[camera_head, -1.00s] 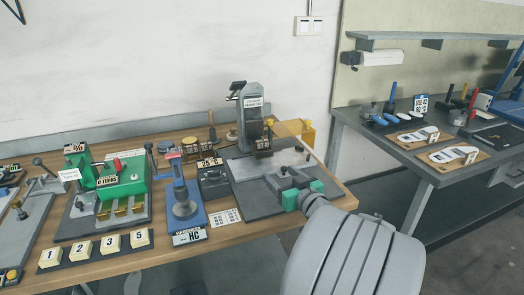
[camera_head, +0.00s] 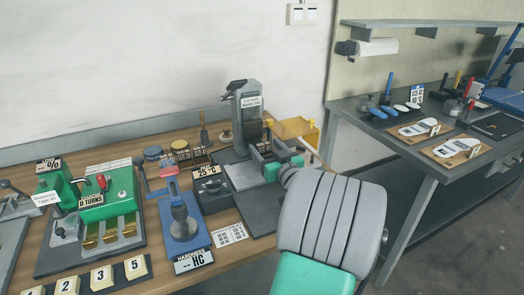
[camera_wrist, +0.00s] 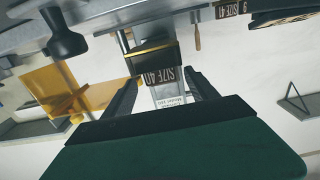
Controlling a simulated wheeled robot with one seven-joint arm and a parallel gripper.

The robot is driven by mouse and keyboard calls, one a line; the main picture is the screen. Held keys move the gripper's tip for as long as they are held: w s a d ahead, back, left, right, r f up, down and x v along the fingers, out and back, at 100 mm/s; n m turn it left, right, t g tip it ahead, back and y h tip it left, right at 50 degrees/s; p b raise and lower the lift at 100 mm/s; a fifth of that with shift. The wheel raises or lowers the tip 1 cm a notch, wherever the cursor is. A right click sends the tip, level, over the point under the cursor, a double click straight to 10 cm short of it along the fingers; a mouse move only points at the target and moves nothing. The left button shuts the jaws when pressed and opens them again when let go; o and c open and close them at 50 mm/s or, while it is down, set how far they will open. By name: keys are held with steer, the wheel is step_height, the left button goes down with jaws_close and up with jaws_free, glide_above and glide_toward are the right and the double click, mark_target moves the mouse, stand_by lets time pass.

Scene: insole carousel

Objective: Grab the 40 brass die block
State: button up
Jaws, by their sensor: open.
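The size 40 die block (camera_wrist: 152,62) shows in the wrist view, dark with a brass-coloured edge. Its label reads SIZE 40, upside down. My gripper (camera_wrist: 163,82) is open, its two dark fingers on either side of the label's end. I cannot tell whether they touch the block. In the head view my gripper (camera_head: 264,157) reaches in at the foot of the grey upright press (camera_head: 248,105). There the block is mostly hidden behind my fingers. Another block (camera_wrist: 228,10), labelled SIZE 41, is at the top of the wrist view.
An amber see-through part (camera_head: 290,128) stands right behind my gripper. A black box marked 25 °C (camera_head: 211,188), a blue stand (camera_head: 182,222) and a green machine (camera_head: 105,195) are to the left. A second table (camera_head: 420,190) stands at the right.

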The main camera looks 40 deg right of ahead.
mark_target(262, 144)
steer(key=x, duration=0.5)
steer(key=shift+w+p, duration=0.3)
steer(key=shift+p, duration=0.1)
steer(key=shift+c, duration=0.5)
jaws_close()
